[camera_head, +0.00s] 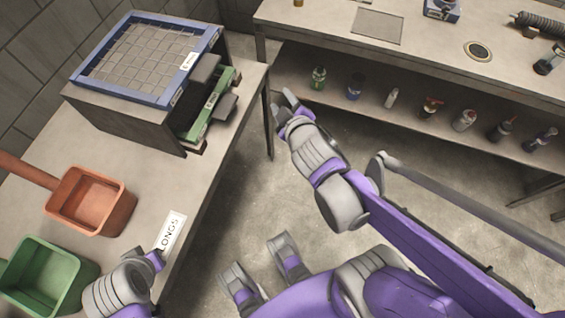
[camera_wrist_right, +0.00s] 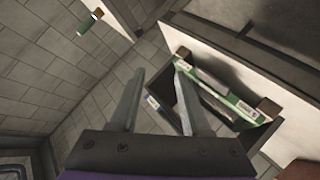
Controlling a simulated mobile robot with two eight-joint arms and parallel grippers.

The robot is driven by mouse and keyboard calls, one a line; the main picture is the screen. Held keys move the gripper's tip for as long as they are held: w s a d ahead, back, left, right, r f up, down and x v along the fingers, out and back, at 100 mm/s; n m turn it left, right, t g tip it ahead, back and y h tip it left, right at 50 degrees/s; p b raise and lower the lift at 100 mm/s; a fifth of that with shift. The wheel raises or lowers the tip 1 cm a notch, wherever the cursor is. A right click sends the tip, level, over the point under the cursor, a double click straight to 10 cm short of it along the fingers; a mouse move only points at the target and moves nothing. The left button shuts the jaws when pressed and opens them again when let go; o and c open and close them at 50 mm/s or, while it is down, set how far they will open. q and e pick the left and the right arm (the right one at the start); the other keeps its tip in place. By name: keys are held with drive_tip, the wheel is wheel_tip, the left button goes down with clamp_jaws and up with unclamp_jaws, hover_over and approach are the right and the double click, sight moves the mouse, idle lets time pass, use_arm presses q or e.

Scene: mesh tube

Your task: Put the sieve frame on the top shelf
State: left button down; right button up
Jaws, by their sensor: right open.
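A blue-rimmed square frame with grey mesh (camera_head: 150,58) lies flat on top of a dark box-like rack (camera_head: 120,122) at the upper left. A green-edged frame (camera_head: 212,106) with a label sticks out of the rack's open side, under dark blocks. It also shows in the right wrist view (camera_wrist_right: 215,88). My right gripper (camera_head: 283,104) is open and empty, to the right of the rack and apart from it. Its two spread fingers show in the wrist view (camera_wrist_right: 160,74). My left wrist (camera_head: 118,290) is at the lower left; its fingers cannot be made out.
The rack stands on a table with an orange bin (camera_head: 92,200), a green bin (camera_head: 45,275) and a label card (camera_head: 170,235). A workbench (camera_head: 330,30) across the gap has a lower shelf (camera_head: 335,100) with several bottles. Bare floor lies between.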

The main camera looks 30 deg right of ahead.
drive_tip(key=s+a+f+m+g+y, duration=0.1)
drive_tip(key=s+a+f+m+g, duration=0.1)
drive_tip(key=s+a+f+g, duration=0.2)
drive_tip(key=s+a+f+m+g+y, duration=0.2)
drive_tip(key=s+a+f+m+g, duration=0.1)
drive_tip(key=s, duration=0.6)
drive_tip(key=shift+s+a+f+m+g+y, duration=0.3)
drive_tip(key=shift+a+f+g, duration=0.1)
drive_tip(key=shift+a+f, duration=0.15)
